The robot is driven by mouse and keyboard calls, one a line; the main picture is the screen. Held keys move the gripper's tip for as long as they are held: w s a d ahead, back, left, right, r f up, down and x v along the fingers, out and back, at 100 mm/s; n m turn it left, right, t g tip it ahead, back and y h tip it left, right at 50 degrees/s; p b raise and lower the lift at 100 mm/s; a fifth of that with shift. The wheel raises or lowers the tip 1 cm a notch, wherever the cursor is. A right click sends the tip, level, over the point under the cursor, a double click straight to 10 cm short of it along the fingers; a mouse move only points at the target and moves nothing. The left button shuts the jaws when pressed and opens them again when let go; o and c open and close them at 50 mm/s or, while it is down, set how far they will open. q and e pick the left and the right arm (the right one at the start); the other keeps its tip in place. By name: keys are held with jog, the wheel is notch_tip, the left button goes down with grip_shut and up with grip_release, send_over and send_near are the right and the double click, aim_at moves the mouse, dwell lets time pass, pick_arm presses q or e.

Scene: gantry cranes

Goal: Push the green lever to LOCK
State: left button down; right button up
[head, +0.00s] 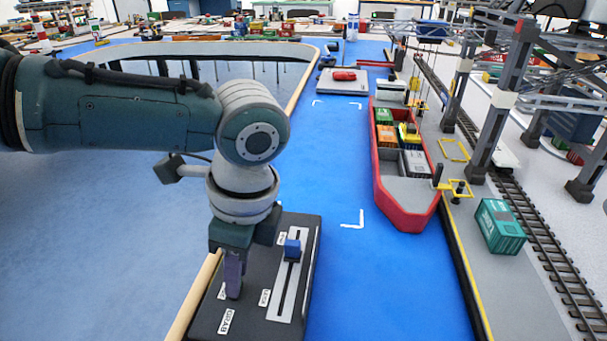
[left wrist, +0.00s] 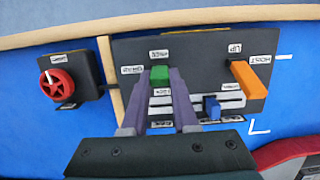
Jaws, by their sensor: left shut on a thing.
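The green lever (left wrist: 159,74) stands on the dark control box (head: 208,317), between the two purple fingers of my left gripper (left wrist: 160,82), which are shut on it. In the head view, the fingers of my left gripper (head: 233,280) point down at the box and hide the green lever. The labels around the lever are small and upside down in the left wrist view. I cannot tell which marked position the lever is at. My right gripper is in neither view.
A blue lever (head: 292,249) sits in a pale slotted plate just right of my gripper. An orange lever (left wrist: 244,78) and a red knob (left wrist: 57,85) show in the left wrist view. A red ship (head: 405,190) with containers lies to the right, beside the crane quay.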

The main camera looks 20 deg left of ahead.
pick_arm(q)
jog(key=shift+w+d+f+g+y+b, duration=0.15)
jog(key=shift+d+f+g+y+b, duration=0.2)
jog(key=shift+d+y+b, duration=0.5)
jog(key=shift+f+g+y+b, duration=0.1)
jog(key=shift+g+y+b, duration=0.15)
jog(key=shift+y+b, duration=1.2)
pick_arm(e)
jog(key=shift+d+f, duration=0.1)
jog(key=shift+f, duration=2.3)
pick_arm(q)
jog(key=c, duration=0.7)
grip_release()
jog(key=shift+w+d, duration=0.1)
jog(key=v, duration=1)
jog(key=shift+p, duration=0.3)
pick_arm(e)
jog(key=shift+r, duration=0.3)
